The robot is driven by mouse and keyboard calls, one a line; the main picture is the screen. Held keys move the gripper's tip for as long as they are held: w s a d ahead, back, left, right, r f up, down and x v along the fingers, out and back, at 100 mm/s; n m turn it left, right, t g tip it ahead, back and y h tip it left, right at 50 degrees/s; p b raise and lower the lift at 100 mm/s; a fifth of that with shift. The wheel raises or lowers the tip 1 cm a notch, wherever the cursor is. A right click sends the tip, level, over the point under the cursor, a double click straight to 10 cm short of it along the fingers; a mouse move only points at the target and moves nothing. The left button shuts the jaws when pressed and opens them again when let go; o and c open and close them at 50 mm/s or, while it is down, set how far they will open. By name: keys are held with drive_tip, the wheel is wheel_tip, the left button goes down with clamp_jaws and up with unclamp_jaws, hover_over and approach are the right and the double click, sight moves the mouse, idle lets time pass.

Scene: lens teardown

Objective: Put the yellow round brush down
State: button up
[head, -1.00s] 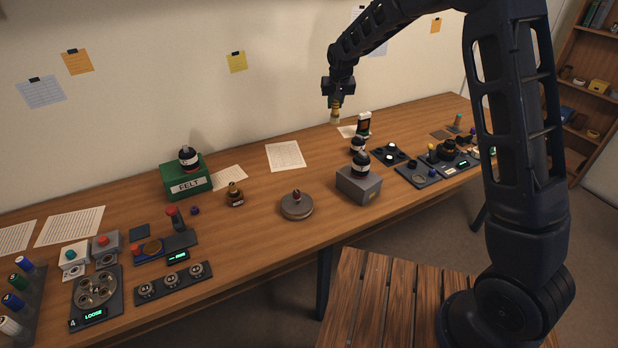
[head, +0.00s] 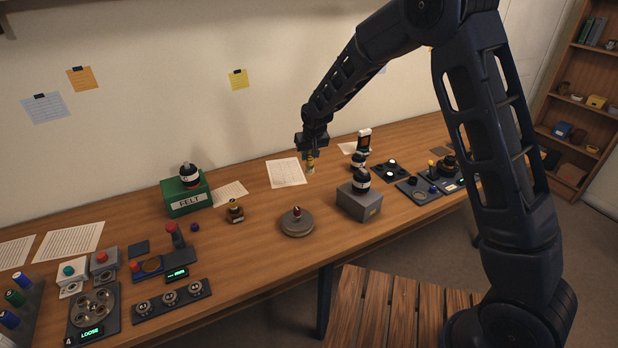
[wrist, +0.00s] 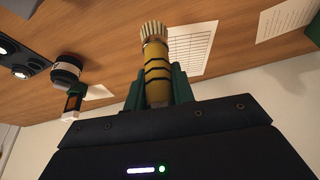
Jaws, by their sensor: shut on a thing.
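The yellow round brush (wrist: 155,68) has dark bands and a pale bristle end. My gripper (wrist: 160,90) is shut on its yellow body in the wrist view, with the bristle end pointing away from the jaws. In the head view my gripper (head: 311,152) is over the back middle of the table, and the brush (head: 310,165) hangs below it, roughly upright. The bristle end is close to the tabletop beside a white sheet; I cannot tell whether it touches.
A white printed sheet (head: 286,172) lies just left of the brush. A black-and-white bottle (head: 358,161) and a small upright device (head: 364,140) stand to the right. A grey box (head: 358,200) and a round grey disc (head: 297,223) are in front. Bare wood (head: 265,205) lies front-left.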

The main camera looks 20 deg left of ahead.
sight(311, 166)
wheel_tip(311, 166, down, 10)
idle(0.6)
drive_tip(key=shift+f, duration=0.1)
drive_tip(key=o, duration=1)
drive_tip(key=v, duration=1.1)
drive_tip(key=shift+a+r, duration=0.1)
drive_tip(key=shift+r, duration=0.15)
drive_tip(key=shift+s+r, duration=0.1)
drive_tip(key=shift+r, duration=0.25)
